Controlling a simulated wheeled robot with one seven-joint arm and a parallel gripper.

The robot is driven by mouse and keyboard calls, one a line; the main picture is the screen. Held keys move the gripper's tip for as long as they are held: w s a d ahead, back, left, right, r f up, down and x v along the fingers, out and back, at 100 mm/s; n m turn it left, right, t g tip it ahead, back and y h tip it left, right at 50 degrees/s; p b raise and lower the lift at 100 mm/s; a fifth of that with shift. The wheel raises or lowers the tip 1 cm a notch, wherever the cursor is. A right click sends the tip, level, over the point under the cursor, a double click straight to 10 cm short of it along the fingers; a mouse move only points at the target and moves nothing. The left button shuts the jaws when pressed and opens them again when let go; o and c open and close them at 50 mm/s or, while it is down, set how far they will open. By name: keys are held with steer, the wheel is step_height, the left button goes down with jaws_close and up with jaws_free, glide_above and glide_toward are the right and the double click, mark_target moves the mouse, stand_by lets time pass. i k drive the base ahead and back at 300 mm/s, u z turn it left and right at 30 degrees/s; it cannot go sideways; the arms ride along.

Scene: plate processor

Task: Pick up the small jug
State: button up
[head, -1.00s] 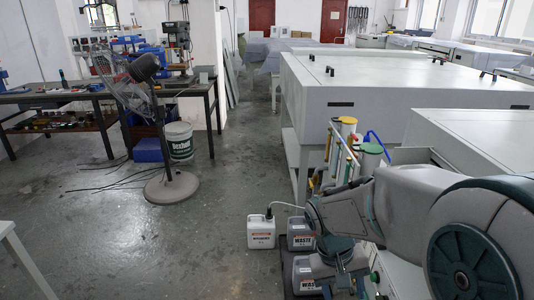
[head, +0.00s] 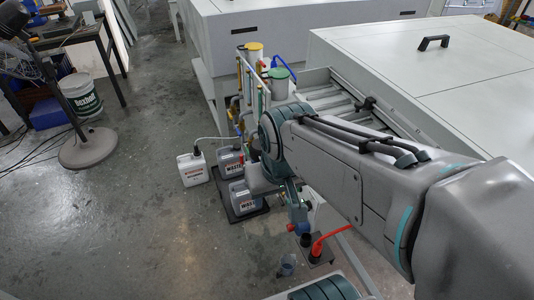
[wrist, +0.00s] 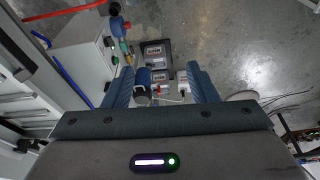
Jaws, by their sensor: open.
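A white canister (head: 193,169) with a tube stands beside two grey waste canisters (head: 230,160) on a dark tray. A red hose (head: 332,238) curves near the jug. Pipes and cylinders rise beside the big grey machine (head: 400,75). The floor at left is clear up to the fan (head: 90,147).

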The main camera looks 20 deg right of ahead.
mark_target(288, 262)
steer(key=k, duration=1.25)
steer(key=z, duration=0.15)
steer(key=i, duration=0.85)
steer(key=z, duration=0.3)
